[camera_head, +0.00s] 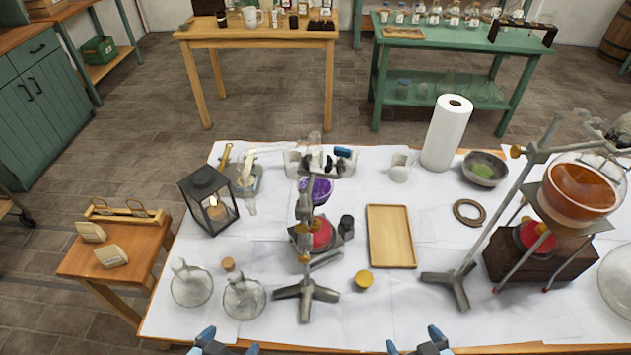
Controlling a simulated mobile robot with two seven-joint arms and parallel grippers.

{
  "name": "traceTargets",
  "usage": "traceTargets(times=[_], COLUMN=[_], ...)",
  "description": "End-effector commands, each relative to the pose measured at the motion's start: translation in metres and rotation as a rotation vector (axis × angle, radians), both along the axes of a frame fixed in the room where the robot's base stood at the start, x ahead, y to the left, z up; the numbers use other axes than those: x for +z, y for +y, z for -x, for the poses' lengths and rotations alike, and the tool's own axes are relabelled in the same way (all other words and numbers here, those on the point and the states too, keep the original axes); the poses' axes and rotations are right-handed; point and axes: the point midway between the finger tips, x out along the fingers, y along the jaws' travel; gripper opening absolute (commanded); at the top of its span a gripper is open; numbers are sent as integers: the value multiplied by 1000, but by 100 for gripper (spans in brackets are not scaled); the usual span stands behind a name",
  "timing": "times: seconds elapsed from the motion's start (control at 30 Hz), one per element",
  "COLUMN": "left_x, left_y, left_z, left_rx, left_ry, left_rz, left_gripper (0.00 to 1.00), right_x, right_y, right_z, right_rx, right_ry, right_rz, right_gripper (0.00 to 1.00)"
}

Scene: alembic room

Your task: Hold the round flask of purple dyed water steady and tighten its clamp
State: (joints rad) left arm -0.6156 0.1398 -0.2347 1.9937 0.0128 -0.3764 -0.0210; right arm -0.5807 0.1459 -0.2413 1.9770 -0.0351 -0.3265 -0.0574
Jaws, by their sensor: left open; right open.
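The round flask of purple dyed water (317,190) sits above a red burner (321,234) near the middle of the table. A metal stand (305,292) with a tripod foot rises in front of it and hides part of it. The clamp (318,163) is at the flask's neck, near the top of the stand, with a blue piece at its right; its screw is too small to make out. My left gripper (222,345) and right gripper (419,345) show at the bottom edge, both open and empty, well short of the stand and flask.
A wooden tray (391,236) and a yellow-lidded jar (363,279) are right of the stand. Empty round flasks (191,285) and a lantern (210,200) are left. A large stand with an orange flask (580,188) is right. White table surface (400,305) is clear in front.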

Motion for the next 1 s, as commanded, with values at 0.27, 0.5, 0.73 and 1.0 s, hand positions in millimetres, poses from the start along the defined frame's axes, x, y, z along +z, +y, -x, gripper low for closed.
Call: traceTargets(times=[0.27, 0.5, 0.73, 1.0], left_x=[0, 0, 0, 0], left_y=[0, 0, 0, 0], left_z=[0, -1, -1, -1], left_rx=[0, 0, 0, 0], left_ry=[0, 0, 0, 0], left_rz=[0, 0, 0, 0], left_gripper=[100, 100, 100, 100], right_x=[65, 144, 193, 209], right_y=[18, 61, 107, 125], right_z=[-103, -177, -216, -251], right_rx=[215, 454, 693, -992], right_ry=[-537, -1152, -1747, 2322], right_rz=[411, 919, 1411, -1822], right_gripper=[100, 100, 100, 100])
